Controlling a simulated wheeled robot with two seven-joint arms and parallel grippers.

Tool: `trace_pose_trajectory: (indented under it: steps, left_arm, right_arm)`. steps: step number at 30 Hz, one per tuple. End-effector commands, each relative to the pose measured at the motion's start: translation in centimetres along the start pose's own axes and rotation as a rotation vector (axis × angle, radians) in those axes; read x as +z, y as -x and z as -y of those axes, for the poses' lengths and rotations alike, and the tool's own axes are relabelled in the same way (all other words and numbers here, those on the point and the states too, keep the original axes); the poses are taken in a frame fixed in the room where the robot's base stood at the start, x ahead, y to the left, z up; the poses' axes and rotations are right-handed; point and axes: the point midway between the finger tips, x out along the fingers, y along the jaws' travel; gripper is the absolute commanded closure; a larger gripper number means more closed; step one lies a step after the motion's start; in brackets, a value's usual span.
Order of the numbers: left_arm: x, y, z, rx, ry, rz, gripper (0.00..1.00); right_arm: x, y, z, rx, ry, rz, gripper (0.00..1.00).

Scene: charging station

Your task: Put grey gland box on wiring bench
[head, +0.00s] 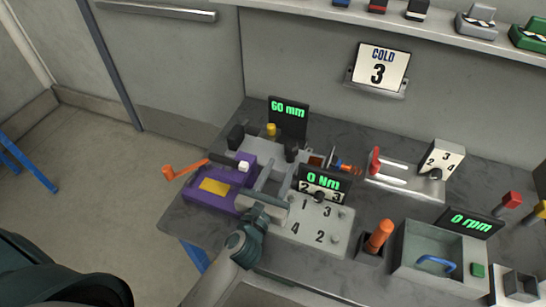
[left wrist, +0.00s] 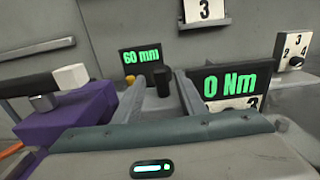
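A grey box-like item (head: 477,22) with a rounded top and a dark-and-white front mark stands on the upper shelf, next to a similar green one (head: 530,34); the grey one looks like the grey gland box, though its details are small. The grey-topped bench (head: 190,222) carries several devices; I cannot tell if it is the wiring bench. My left gripper (head: 276,181) is over the bench, between the purple device and the numbered plate. Its fingers (left wrist: 160,100) are apart with nothing visibly held. My right gripper is not in view.
A purple device (head: 213,187) with an orange crank is left of my gripper. The "0 Nm" display (head: 323,178) and numbered plate (head: 318,225) are close on its right. The "60 mm" display (head: 288,117) stands behind. Open floor (head: 90,180) lies left.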

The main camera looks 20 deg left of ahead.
Motion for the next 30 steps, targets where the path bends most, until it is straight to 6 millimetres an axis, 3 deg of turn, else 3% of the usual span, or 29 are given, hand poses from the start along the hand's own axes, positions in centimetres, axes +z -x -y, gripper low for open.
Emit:
trace_pose_trajectory:
  steps: [3, 9, 25, 30]
  left_arm:
    - [0.3, -2.2, 0.1, 0.0, 0.0, 0.001, 0.63]
    - [0.1, -4.8, 0.0, -0.001, 0.001, 0.0, 0.63]
    - [-0.1, -5.7, 0.0, 0.0, 0.0, 0.0, 0.63]
    - [-0.3, -7.0, 0.0, 0.0, 0.002, -0.001, 0.63]
  right_arm:
    - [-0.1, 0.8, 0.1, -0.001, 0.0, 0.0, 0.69]
    - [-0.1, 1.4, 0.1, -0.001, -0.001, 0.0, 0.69]
    - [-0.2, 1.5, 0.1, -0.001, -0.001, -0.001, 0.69]
    - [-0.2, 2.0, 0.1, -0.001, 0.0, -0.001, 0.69]
